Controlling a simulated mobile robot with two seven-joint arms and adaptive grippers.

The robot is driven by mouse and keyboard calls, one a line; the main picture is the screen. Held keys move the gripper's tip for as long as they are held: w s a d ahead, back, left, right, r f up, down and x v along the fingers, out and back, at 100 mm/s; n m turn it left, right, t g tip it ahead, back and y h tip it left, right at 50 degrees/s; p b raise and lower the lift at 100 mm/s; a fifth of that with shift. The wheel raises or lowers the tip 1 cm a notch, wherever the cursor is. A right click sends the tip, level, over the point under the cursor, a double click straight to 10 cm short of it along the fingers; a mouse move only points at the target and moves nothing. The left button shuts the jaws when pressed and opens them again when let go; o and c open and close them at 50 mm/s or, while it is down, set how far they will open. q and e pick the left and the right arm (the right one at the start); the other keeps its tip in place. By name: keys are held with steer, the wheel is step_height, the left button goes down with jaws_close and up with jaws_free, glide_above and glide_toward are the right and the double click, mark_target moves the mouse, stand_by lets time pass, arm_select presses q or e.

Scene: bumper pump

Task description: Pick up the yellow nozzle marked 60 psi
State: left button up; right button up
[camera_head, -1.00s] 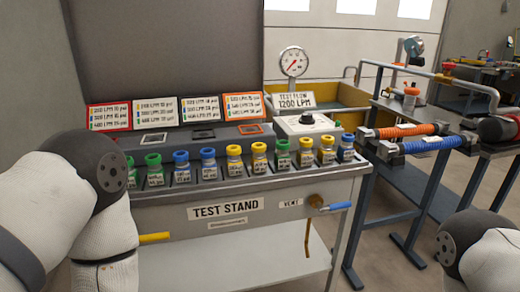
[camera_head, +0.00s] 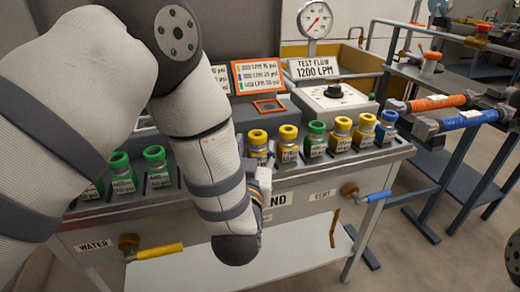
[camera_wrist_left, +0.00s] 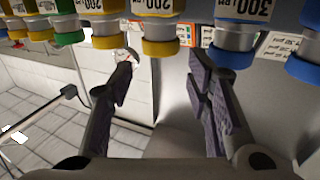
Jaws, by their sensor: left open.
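Several nozzles with yellow, green and blue rings stand in a row on the test stand (camera_head: 290,185). In the head view, yellow nozzles stand at the middle (camera_head: 258,143) and (camera_head: 288,145), and further right (camera_head: 340,133) and (camera_head: 364,132). Their psi marks are too small to read. My left arm covers part of the row and most of the left gripper. In the left wrist view, the left gripper (camera_wrist_left: 160,85) is open and empty. A yellow nozzle (camera_wrist_left: 158,47), labelled upside down with a 200, appears ahead between its fingers, apart from them.
Green nozzles (camera_head: 122,175) stand left of my arm; blue nozzles (camera_wrist_left: 236,50) neighbour the yellow one in the wrist view. A gauge (camera_head: 314,20), flow sign (camera_head: 314,67) and control box (camera_head: 335,103) stand behind. Valve handles (camera_head: 160,251) and (camera_head: 379,196) stick out in front.

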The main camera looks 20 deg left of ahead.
mark_target(256, 140)
arm_select(q)
steer(key=x, duration=0.4)
steer(key=f+x, duration=0.1)
steer(key=x, duration=0.2)
steer(key=shift+b, duration=0.35)
steer(key=shift+r, duration=0.15)
jaws_close()
